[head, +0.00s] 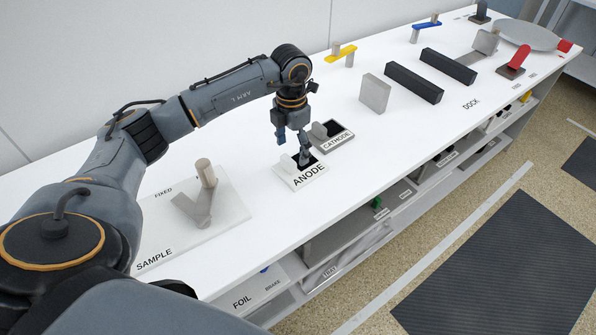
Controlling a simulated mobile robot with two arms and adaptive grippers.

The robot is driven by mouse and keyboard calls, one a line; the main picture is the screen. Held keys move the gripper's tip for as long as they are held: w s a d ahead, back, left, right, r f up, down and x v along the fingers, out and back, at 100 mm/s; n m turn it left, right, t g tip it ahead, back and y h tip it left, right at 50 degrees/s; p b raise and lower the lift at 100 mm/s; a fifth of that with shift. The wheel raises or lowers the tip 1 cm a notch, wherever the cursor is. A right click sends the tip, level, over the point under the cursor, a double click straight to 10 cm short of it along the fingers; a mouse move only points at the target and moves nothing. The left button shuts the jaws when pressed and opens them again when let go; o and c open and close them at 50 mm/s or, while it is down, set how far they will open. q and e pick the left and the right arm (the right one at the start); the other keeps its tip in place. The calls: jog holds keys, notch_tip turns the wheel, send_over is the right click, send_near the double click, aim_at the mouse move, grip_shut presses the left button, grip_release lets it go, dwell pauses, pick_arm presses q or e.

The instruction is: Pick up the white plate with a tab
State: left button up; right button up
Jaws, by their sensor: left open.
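A white piece marked ANODE (302,180) lies on the white bench near its front edge, with a dark patch and a raised pale part at its back. I cannot clearly tell a tab on it, as my gripper covers part of it. My left gripper (294,143) points down over its back side, open, with one finger low in front of the dark patch. Whether it touches is not clear. A grey piece marked CATHODE (337,143) lies just behind and right. My right gripper is not in view.
A pale SAMPLE board (228,204) with a cylinder and V-shaped block is at the left. A grey upright block (375,93) and two black bars (414,83) stand farther right. Shelves (345,232) lie under the bench. The bench between the CATHODE piece and grey block is clear.

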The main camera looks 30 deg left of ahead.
aim_at(291, 158)
pick_arm(q)
notch_tip(291, 158, down, 4)
jog(key=shift+a+f+b, duration=0.1)
jog(key=shift+f+b, duration=0.05)
jog(key=shift+b, duration=1.05)
grip_shut()
